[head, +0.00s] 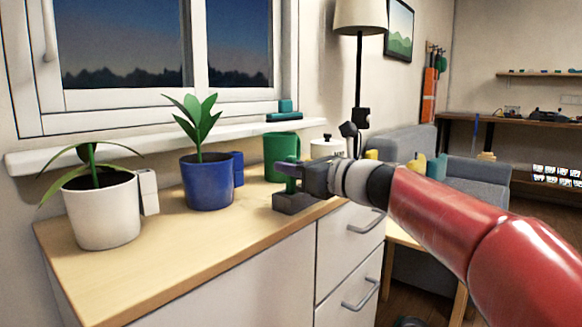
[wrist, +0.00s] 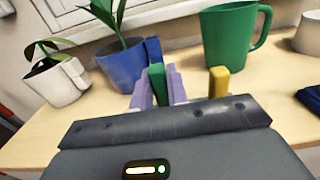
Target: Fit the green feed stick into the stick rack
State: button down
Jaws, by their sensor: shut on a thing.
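The green feed stick (wrist: 156,82) stands between the purple fingers of my gripper (wrist: 158,88) in the wrist view. In the head view my gripper (head: 288,168) is shut on it, and a short green length shows below the fingers. Directly below is a dark grey block (head: 296,204) on the counter, which looks like the stick rack. The stick's lower end meets the block's top in the picture; I cannot tell whether it is inserted or just above. A yellow stick (wrist: 219,82) stands to the right in the wrist view; its base is hidden by my gripper body.
A blue pot (head: 208,184) and a white pot (head: 103,213) with plants stand left on the wooden counter (head: 165,255). A green mug (head: 281,152) and a white jar (head: 326,149) stand close behind my gripper. The counter's front left is clear.

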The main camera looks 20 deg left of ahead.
jog(key=shift+f+b, duration=0.65)
jog(key=shift+f, duration=0.25)
jog(key=c, duration=1.3)
grip_release()
jog(key=shift+r, duration=0.1)
jog(key=v, duration=0.7)
jog(key=shift+d, duration=0.4)
jog(key=shift+s, duration=0.15)
